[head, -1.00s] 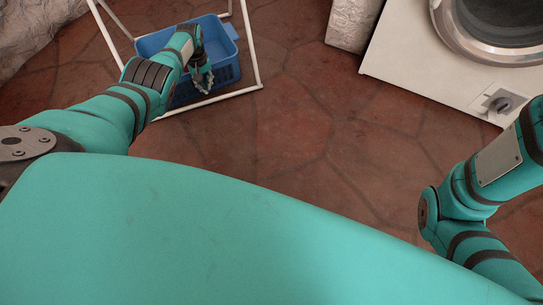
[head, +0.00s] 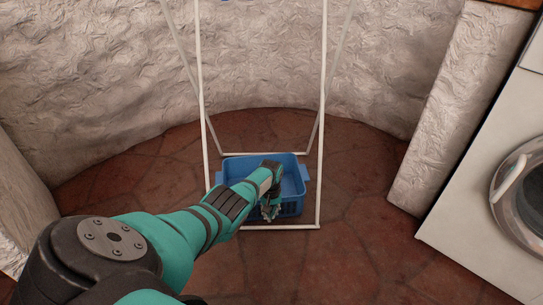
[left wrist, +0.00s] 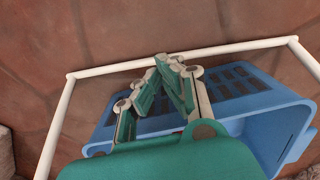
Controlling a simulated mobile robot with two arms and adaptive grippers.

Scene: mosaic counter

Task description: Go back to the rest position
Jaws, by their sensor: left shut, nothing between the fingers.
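My left arm reaches forward in the head view, and my left gripper (head: 270,211) hangs in front of the blue basket (head: 294,190). The gripper covers part of the basket's near side. In the left wrist view the gripper's fingers (left wrist: 165,62) meet at their tips with nothing between them. The blue basket also shows behind and to the right of the fingers in the left wrist view (left wrist: 262,103). I cannot tell whether the gripper touches the basket. My right gripper is not in view.
A white rack frame (head: 322,120) stands around the basket. A rough pale wall (head: 260,60) curves behind it. A white washing machine (head: 470,220) and a pale pillar (head: 440,120) stand at the right. Tiled floor (head: 350,250) lies clear between them and the rack.

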